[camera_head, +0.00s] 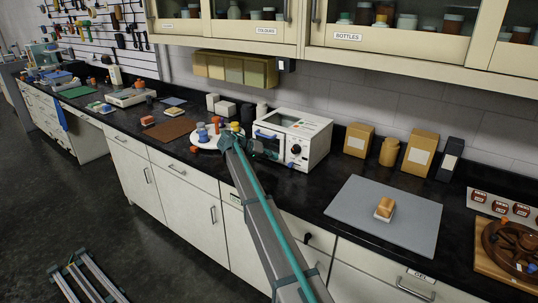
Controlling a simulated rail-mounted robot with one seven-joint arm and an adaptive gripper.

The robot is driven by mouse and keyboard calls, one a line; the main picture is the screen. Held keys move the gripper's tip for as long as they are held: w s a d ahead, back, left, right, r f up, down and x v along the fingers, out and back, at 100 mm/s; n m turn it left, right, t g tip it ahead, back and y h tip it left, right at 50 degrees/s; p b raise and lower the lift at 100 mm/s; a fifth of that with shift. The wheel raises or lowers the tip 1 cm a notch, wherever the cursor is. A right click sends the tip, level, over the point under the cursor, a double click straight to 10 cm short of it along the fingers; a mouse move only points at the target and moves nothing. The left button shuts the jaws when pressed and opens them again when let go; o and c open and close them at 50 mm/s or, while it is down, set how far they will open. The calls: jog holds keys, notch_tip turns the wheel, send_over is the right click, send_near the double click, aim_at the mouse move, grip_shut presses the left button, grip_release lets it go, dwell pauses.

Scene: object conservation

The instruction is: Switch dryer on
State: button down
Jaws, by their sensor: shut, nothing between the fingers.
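The dryer (307,137) is most likely the white box-shaped appliance at the back of the black counter. My gripper (259,150) is small and dark in this view, in front of the dryer's door and left of the knob. It is shut, with nothing seen in it. Whether it touches the door cannot be told. My arm hides part of the counter in front of the dryer.
A round white tray (201,141) with small coloured items stands left of the dryer. A grey mat (350,204) with a tan block (386,206) lies to the right. Tan containers (420,151) stand behind the mat. Wall cupboards (401,48) overhang the counter.

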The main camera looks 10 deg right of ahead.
aim_at(301, 165)
jog(key=shift+p+x, duration=0.65)
jog(key=shift+x, duration=2.4)
jog(key=s+d+b, duration=0.1)
jog(key=s+d, duration=0.2)
jog(key=shift+f+b, duration=0.1)
jog(key=shift+b, duration=0.2)
jog(key=shift+d, duration=0.1)
jog(key=v, duration=1)
jog(key=shift+p, duration=0.3)
jog(key=shift+w+a, duration=0.1)
jog(key=shift+a, duration=0.15)
